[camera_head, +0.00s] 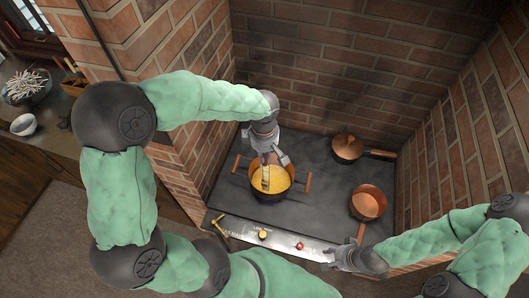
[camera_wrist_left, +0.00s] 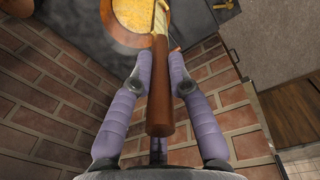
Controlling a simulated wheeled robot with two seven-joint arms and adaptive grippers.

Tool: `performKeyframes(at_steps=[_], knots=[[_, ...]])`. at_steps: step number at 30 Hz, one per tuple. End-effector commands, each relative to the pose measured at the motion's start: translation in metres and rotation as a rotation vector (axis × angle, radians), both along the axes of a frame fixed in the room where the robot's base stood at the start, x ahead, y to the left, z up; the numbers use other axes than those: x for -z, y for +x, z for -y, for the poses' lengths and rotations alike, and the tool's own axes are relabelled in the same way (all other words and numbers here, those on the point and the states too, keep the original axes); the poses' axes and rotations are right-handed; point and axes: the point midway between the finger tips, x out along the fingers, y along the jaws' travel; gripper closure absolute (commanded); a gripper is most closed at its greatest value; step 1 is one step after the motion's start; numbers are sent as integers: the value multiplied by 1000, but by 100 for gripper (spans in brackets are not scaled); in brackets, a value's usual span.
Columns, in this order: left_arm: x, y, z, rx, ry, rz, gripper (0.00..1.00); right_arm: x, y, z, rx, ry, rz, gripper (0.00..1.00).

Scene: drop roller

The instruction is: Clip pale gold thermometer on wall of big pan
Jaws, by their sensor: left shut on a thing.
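The big pan (camera_head: 290,187) is copper, holds yellow contents, has two side handles and stands on the dark stove top. My left gripper (camera_head: 267,154) is above it, shut on the brown handle of the pale gold thermometer (camera_head: 265,178). In the left wrist view the handle (camera_wrist_left: 158,95) lies between the two purple fingers, and the gold scale extends over the pan (camera_wrist_left: 126,38). I cannot tell whether the thermometer touches the pan's wall. My right gripper (camera_head: 334,260) is low at the stove's front edge; its fingers are too small to read.
A copper saucepan (camera_head: 369,202) with its handle toward the front and a lidded copper pan (camera_head: 347,147) stand at the right. Brick walls enclose the stove top at the back and sides. Knobs (camera_head: 300,245) line the front panel. A white bowl (camera_head: 23,124) is on the left counter.

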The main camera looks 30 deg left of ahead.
Motion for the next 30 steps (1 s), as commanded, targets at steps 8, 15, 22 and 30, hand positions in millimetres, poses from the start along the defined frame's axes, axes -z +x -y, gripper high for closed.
performKeyframes(at_steps=[8,15,22,30], knots=[[11,1,0,0,0,0,100,5,0,0,0,0,1,60],[24,1,-1,0,1,-2,100,10,0,0,0,0,1,60],[36,2,-1,-1,0,1,100,17,0,0,0,0,0,60],[49,2,-1,0,0,0,100,32,0,0,0,0,0,60]])
